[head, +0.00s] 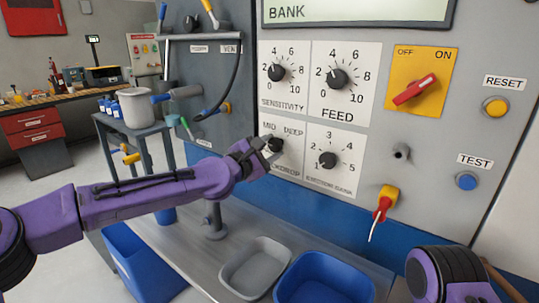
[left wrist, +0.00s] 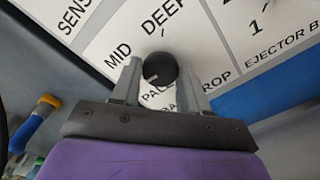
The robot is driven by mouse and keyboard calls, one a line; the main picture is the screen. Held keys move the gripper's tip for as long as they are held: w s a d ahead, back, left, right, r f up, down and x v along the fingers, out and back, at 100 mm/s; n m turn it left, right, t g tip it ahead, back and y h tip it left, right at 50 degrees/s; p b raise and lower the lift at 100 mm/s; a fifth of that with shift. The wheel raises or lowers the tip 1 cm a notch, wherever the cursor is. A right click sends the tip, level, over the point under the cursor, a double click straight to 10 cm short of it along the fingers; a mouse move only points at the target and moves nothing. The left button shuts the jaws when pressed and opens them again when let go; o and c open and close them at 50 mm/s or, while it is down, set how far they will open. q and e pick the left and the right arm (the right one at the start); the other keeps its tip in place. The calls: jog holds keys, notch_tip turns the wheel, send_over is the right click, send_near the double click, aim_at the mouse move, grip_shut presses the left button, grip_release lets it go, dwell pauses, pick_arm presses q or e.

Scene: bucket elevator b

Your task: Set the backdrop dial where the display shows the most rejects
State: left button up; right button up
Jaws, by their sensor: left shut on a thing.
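The backdrop dial (head: 275,144) is a black knob on a white plate in the head view, with MID and DEEP printed above it. In the left wrist view the knob (left wrist: 161,68) sits between the fingers of my left gripper (left wrist: 160,82), which is shut on it. Its pale mark points to the lower left, roughly between MID and the partly hidden PALE. In the head view my left gripper (head: 262,150) covers part of the plate. The display (head: 355,10) is cut off at the top; only BANK is readable. My right gripper is out of view.
Nearby are the sensitivity dial (head: 277,72), feed dial (head: 337,78), ejector bank dial (head: 327,159) and red OFF/ON switch (head: 414,90). RESET (head: 495,106) and TEST (head: 466,181) buttons are at right. Grey (head: 254,267) and blue (head: 325,280) trays lie below.

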pick_arm(q)
jog(key=m+b, duration=0.2)
jog(key=m, duration=0.4)
jog(key=shift+f, duration=0.1)
jog(key=m+b, duration=0.1)
jog(key=m, duration=0.5)
jog(key=shift+m+b, duration=0.35)
jog(key=shift+m, duration=0.05)
jog(key=m, duration=0.2)
jog(key=shift+d+m, duration=0.1)
jog(key=shift+m, duration=0.3)
jog(key=m, duration=0.3)
jog(key=shift+f+m+b, duration=0.1)
jog(key=shift+m+b, duration=0.2)
jog(key=shift+b, duration=0.05)
jog(key=m, duration=0.6)
jog(key=shift+f, duration=0.1)
